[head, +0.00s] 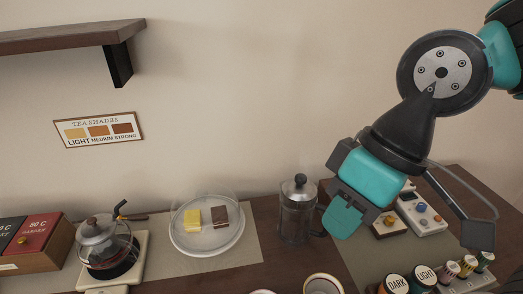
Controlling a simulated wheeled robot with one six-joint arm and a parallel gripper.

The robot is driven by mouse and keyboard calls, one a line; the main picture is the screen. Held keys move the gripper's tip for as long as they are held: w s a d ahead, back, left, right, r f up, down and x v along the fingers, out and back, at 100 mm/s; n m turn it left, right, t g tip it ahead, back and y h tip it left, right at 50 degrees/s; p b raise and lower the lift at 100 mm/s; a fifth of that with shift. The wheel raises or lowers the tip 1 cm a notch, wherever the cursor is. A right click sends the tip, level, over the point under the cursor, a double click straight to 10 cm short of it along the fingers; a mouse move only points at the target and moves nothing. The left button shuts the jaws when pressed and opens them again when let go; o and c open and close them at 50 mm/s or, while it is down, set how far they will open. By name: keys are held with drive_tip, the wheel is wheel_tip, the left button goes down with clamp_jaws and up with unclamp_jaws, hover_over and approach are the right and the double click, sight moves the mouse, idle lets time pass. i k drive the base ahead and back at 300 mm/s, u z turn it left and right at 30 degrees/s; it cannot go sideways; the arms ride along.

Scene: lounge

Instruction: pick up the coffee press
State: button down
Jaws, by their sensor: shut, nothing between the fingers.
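My gripper (343,217), teal and black, hangs from the upper right, just right of the press. It is shut and empty. Its teal tip hides part of the press's right side, where the handle shows low down. I cannot tell whether the tip touches the press.
A glass-domed plate (208,252) with yellow and brown pieces stands left of the press. Further left are a glass teapot (105,245) on a warmer and a box (38,240). Several small jars and devices (421,213) crowd the right. A shelf (70,37) juts from the wall.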

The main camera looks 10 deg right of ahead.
sight(294, 227)
drive_tip(key=u, duration=0.05)
drive_tip(key=k, duration=0.5)
drive_tip(key=z, duration=2.75)
drive_tip(key=k, duration=0.95)
drive_tip(key=u, duration=1)
drive_tip(key=i, duration=0.5)
drive_tip(key=u, duration=0.05)
